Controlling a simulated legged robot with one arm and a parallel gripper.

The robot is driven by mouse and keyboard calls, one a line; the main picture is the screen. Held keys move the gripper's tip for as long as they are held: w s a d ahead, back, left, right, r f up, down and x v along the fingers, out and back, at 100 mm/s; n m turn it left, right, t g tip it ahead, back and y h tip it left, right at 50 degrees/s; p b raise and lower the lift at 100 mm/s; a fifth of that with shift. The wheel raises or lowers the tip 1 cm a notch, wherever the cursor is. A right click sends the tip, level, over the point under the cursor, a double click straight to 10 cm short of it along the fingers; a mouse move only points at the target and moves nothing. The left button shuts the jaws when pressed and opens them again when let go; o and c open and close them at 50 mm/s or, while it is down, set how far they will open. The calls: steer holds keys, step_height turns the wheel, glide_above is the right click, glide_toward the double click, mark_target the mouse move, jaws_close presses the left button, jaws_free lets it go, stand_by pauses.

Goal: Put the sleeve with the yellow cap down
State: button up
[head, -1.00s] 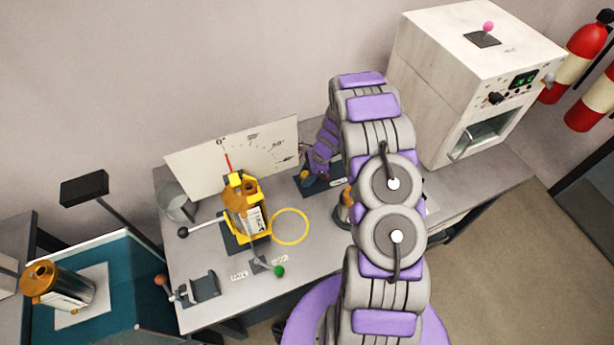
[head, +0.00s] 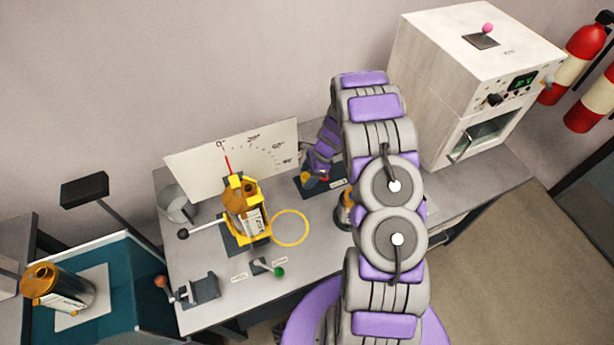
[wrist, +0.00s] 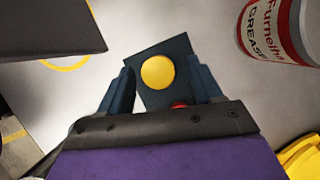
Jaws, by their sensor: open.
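The yellow cap (wrist: 158,72) shows from above in the wrist view, over a dark plate (wrist: 150,52). The sleeve body under it is hidden from this angle. My gripper (wrist: 160,84) is open, with one finger on each side of the cap and a visible gap to it. A red round part shows partly at the gripper's near edge. In the head view the yellow cap (head: 306,178) sits at the dark plate (head: 338,188) on the bench, and my gripper (head: 318,177) is beside it, partly hidden by my arm.
A red and white grease can (wrist: 270,32) stands near in the wrist view. On the bench (head: 215,314) are a yellow-framed holder with an amber cylinder (head: 243,198), a yellow ring (head: 291,228) and a white dial board (head: 265,145). A white oven-like box (head: 435,80) stands right.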

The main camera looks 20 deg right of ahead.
steer(key=p+v, duration=0.1)
steer(key=v, duration=1)
steer(key=shift+p, duration=0.4)
steer(key=shift+s+f, duration=0.1)
